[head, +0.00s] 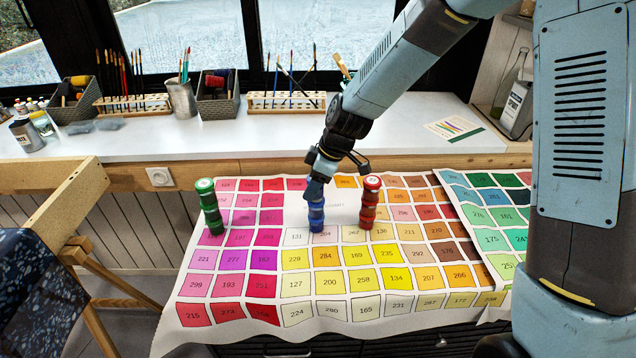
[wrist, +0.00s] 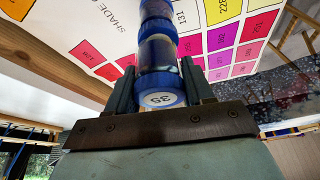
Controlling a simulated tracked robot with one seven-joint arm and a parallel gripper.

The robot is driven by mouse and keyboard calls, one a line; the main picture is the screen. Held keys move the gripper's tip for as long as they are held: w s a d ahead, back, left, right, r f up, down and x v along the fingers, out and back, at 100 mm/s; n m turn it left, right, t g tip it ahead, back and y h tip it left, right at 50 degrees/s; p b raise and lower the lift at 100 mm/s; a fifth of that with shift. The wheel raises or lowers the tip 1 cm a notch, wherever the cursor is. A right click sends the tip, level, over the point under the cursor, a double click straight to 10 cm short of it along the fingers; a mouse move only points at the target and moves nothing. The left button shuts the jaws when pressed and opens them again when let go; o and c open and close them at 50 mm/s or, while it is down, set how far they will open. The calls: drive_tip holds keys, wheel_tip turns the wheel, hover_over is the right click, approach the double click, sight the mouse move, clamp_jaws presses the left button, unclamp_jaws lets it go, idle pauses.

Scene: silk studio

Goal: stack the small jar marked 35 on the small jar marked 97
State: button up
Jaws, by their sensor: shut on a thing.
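The small jar marked 35 (wrist: 160,99) has a blue lid with a white label and sits between the fingers of my gripper (wrist: 163,82) in the wrist view. In the head view my gripper (head: 317,189) is shut at the top of a blue column of jars (head: 316,217) standing on the colour chart. The wrist view shows another blue jar (wrist: 156,12) in line below the held one. The two look stacked and upright; I cannot tell whether they touch fully. No 97 can be read, as its lid is covered.
A green stack of jars (head: 210,208) stands left and a red stack (head: 369,203) stands close on the right. The colour chart (head: 250,330) has free room in front. Brush racks (head: 287,102) and baskets line the white counter (head: 240,140) behind.

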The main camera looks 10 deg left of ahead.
drive_tip(key=shift+f, duration=0.5)
idle(0.3)
drive_tip(key=o, duration=1.2)
drive_tip(key=shift+c, duration=0.2)
drive_tip(key=s+d+r+m+t+h, duration=0.15)
drive_tip(key=d+r+m, duration=0.25)
drive_tip(key=d+r, duration=1.25)
drive_tip(key=s+d+r+m+t+h, duration=0.1)
drive_tip(key=s+d+r+m, duration=0.4)
drive_tip(key=d, duration=0.5)
drive_tip(key=s+d+r+m+t+h, duration=0.2)
drive_tip(key=s+d+r+m, duration=0.3)
drive_tip(key=s+d+m, duration=0.4)
drive_tip(key=s+d+t, duration=0.1)
drive_tip(key=s, duration=0.2)
drive_tip(key=shift+d, duration=0.3)
